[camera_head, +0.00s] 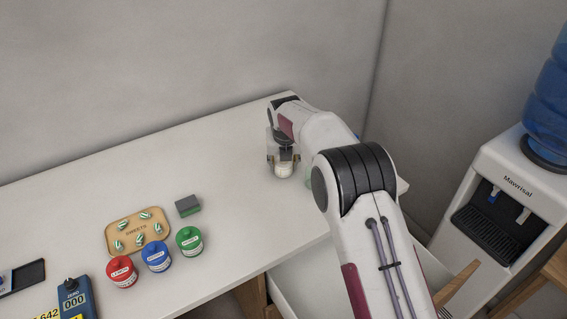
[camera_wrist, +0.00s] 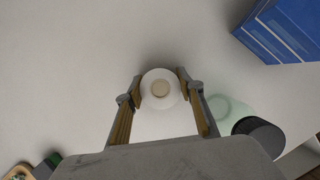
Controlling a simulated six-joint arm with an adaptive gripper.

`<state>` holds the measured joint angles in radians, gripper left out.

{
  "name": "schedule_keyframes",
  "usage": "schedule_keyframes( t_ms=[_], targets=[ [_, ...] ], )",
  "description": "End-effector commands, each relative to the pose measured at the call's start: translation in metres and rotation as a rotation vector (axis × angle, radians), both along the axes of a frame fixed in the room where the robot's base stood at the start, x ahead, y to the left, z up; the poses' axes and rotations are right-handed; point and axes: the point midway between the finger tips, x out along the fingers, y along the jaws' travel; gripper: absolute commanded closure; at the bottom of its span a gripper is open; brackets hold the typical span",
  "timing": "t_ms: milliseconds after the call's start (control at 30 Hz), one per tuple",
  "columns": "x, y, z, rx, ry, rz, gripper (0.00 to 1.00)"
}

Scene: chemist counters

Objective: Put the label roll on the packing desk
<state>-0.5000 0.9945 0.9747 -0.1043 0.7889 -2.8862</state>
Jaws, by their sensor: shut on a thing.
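My gripper (camera_head: 284,158) is over the far right part of the white desk (camera_head: 215,135). It points down and is shut on the label roll (camera_wrist: 160,88), a white round roll with a beige core, seen from above in the wrist view. The two fingers (camera_wrist: 160,90) press on its left and right sides. In the head view the roll (camera_head: 284,170) shows as a small white cylinder below the gripper. I cannot tell whether its underside touches the desk top. No sign names this desk as the packing desk.
A pale green bottle (camera_wrist: 232,110) with a dark cap stands close right of the gripper. A blue object (camera_wrist: 280,30) is farther off. Left are a sweets tray (camera_head: 112,238), red (camera_head: 121,272), blue (camera_head: 156,257) and green (camera_head: 189,242) jars, and a grey-green block (camera_head: 187,206).

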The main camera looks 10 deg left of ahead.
Motion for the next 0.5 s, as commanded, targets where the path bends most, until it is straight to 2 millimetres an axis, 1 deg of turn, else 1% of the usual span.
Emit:
schedule_keyframes(
  t_ms=[433,467,500],
  targets=[
    [0.0001,0.0,-0.0034,0.0,0.0,0.0,0.88],
    [0.0001,0.0,-0.0034,0.0,0.0,0.0,0.57],
    [0.0001,0.0,-0.0033,0.0,0.0,0.0,0.47]
  ],
)
